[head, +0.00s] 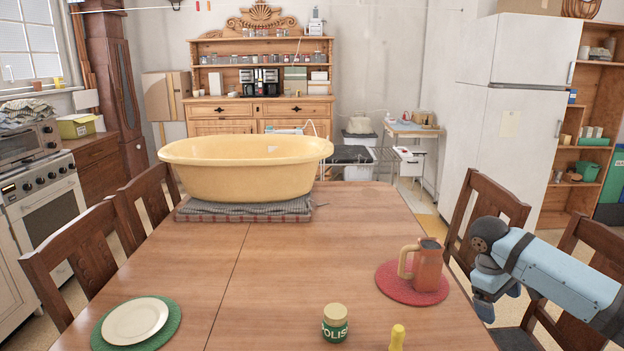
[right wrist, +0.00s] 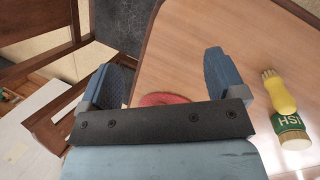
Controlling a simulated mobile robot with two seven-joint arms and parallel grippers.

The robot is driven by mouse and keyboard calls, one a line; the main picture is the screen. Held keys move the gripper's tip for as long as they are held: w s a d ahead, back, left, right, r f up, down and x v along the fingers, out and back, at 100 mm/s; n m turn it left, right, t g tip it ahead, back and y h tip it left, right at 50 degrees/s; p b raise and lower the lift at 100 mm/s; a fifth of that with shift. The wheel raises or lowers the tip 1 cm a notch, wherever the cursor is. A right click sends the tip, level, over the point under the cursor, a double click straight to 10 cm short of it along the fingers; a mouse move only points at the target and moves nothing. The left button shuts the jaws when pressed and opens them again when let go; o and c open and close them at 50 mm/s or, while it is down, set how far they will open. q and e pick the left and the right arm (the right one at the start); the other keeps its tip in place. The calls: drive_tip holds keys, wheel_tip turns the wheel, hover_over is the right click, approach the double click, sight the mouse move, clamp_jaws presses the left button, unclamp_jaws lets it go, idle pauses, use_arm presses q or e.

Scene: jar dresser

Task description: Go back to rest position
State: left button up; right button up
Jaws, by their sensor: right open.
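My right gripper (head: 498,300) hangs over the right edge of the wooden table, beside the chairs, in the head view. In the right wrist view its two blue fingers (right wrist: 168,82) are spread apart with nothing between them. My left gripper does not show. A jar with a green label and a cream lid (head: 335,323) stands upright on the table, left of my right gripper and apart from it. A yellow-handled brush (head: 397,338) is right of the jar, cut by the lower frame edge. The right wrist view shows the brush (right wrist: 280,95) and the jar (right wrist: 293,130).
A terracotta pitcher (head: 427,266) stands on a red round mat (head: 395,291) near the gripper. A yellow tub (head: 245,175) rests on folded cloth farther back. A plate (head: 135,320) on a green mat is front left. Chairs (head: 487,215) flank the table (head: 290,265); its middle is clear.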

drive_tip(key=s+d+r+m+h, duration=0.1)
drive_tip(key=s+d+r+m, duration=0.15)
drive_tip(key=d, duration=1.05)
drive_tip(key=s+a+f+n+t+y, duration=0.1)
drive_tip(key=s+a+f+n+t, duration=0.3)
drive_tip(key=f, duration=0.7)
drive_tip(key=s+a+f+t+y, duration=0.1)
drive_tip(key=s+a+f, duration=0.2)
drive_tip(key=s+f, duration=0.55)
drive_tip(key=s+a+f+n+t+y, duration=0.2)
drive_tip(key=s+a+f+t, duration=0.15)
drive_tip(key=s+f, duration=0.3)
drive_tip(key=s+a+r+n+t+y, duration=0.25)
drive_tip(key=s+a, duration=0.25)
drive_tip(key=s, duration=0.5)
drive_tip(key=a+m+t+y, duration=0.15)
drive_tip(key=a+m, duration=0.65)
drive_tip(key=a, duration=1.1)
use_arm(q)
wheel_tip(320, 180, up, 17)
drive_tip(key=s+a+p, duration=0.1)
drive_tip(key=p, duration=2.2)
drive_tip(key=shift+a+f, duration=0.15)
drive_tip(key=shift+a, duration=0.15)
use_arm(e)
wheel_tip(320, 180, up, 16)
drive_tip(key=d, duration=0.1)
drive_tip(key=shift+s+d+r+m, duration=0.15)
drive_tip(key=shift+m, duration=0.15)
